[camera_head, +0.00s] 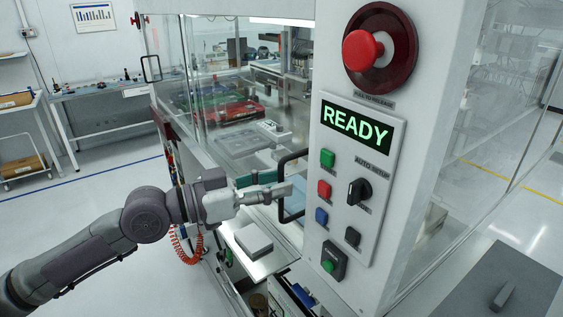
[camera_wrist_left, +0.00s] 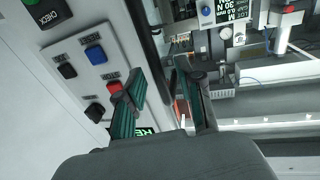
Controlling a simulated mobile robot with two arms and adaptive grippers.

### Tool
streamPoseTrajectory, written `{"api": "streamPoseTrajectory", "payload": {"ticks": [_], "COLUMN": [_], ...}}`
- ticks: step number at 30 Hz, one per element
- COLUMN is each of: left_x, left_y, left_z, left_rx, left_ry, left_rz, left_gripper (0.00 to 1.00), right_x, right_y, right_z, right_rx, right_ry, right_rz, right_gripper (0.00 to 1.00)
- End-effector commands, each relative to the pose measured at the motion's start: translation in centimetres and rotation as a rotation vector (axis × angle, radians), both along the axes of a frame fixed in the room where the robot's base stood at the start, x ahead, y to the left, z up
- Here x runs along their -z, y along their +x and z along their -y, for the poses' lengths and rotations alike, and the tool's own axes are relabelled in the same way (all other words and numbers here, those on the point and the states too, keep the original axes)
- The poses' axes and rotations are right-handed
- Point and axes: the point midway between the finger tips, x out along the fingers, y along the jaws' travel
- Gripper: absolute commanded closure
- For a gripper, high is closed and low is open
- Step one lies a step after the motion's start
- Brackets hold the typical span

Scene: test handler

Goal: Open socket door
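The machine's clear front door (camera_head: 228,95) stands beside the white control column. A black bar handle (camera_head: 284,205) is near the column's left edge, and a dark upright bar, likely this handle, shows in the wrist view (camera_wrist_left: 147,45). My left gripper (camera_head: 272,187) reaches in from the left with its fingertips at the handle. In the wrist view my left gripper (camera_wrist_left: 160,70) has its green-padded fingers apart, with the dark bar between them in the picture. I cannot tell whether they touch it. My right gripper is not in view.
The control panel (camera_head: 384,143) reads READY and has several buttons and a black knob (camera_head: 359,191). A red emergency button (camera_head: 362,50) sits above it. A grey block (camera_head: 253,240) lies on a ledge below my gripper. Floor at the left is clear.

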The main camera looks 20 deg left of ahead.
Motion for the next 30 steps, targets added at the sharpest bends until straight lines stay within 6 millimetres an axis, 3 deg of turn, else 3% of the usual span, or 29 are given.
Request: {"api": "streamPoseTrajectory", "payload": {"ticks": [3,14,16,21,30], "left_x": [-0.22,0.17,0.17,0.16,0.15], "left_y": [0.71,1.07,1.06,1.05,1.05], "left_z": [0.85,1.33,1.32,1.31,1.3], "left_rx": [0.001,0.001,0.001,0.001,0.0], "left_ry": [-0.003,0.002,0.002,0.001,0.001], "left_rz": [-0.002,-0.002,-0.003,-0.002,-0.002], "left_gripper": [0.63,0.63,0.7,0.98,1.0], "right_x": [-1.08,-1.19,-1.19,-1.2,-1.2], "right_y": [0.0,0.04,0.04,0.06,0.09], "right_z": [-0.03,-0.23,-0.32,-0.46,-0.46], "right_rx": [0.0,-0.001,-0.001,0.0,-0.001], "right_ry": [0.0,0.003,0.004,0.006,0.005], "right_rz": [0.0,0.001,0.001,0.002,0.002], "right_gripper": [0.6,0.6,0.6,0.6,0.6]}}
